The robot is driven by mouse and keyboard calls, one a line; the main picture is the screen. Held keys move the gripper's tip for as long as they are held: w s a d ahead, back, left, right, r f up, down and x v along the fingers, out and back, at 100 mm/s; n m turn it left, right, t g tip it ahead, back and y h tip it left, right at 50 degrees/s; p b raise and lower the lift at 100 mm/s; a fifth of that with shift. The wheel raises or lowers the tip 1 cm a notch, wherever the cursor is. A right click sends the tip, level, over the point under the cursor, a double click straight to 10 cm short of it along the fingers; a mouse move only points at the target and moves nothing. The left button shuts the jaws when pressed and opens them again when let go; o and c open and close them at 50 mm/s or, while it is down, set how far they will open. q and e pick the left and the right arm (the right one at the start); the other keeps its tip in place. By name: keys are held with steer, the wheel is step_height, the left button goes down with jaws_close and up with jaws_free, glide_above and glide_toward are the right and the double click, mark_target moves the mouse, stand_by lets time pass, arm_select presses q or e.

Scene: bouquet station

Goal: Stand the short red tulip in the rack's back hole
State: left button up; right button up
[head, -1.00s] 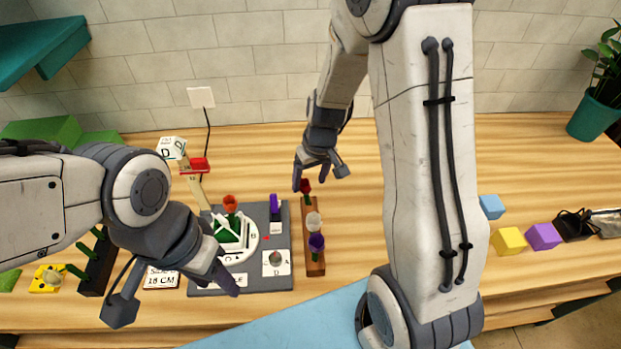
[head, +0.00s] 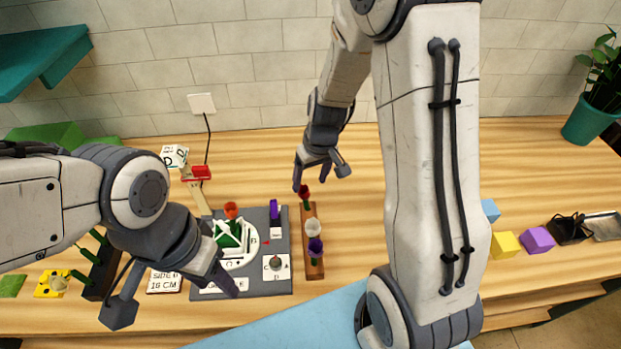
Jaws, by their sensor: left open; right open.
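A short red tulip (head: 305,191) stands upright at the back end of the narrow wooden rack (head: 314,268). A white flower (head: 312,227) and a purple flower (head: 315,246) stand in front of it in the same rack. My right gripper (head: 321,180) is open just above and beside the red tulip, with one fingertip close to the bloom. I cannot tell whether they touch. The foot of the red tulip's stem is too small to see clearly. My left gripper (head: 175,300) is open and empty over the front left of the table.
A grey board (head: 270,286) with a white holder, an orange-red flower (head: 231,210) and a purple piece (head: 274,209) lies left of the rack. A dark block (head: 100,275) with green stems stands far left. Coloured cubes (head: 505,244) lie at the right. The table behind the rack is clear.

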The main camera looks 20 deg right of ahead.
steer(key=r, duration=0.1)
steer(key=r+p, duration=0.2)
steer(key=shift+s+d+r, duration=0.2)
steer(key=shift+s+r, duration=0.05)
steer(key=shift+s, duration=0.05)
stand_by(0.4)
steer(key=o, duration=0.4)
steer(key=shift+c, duration=0.2)
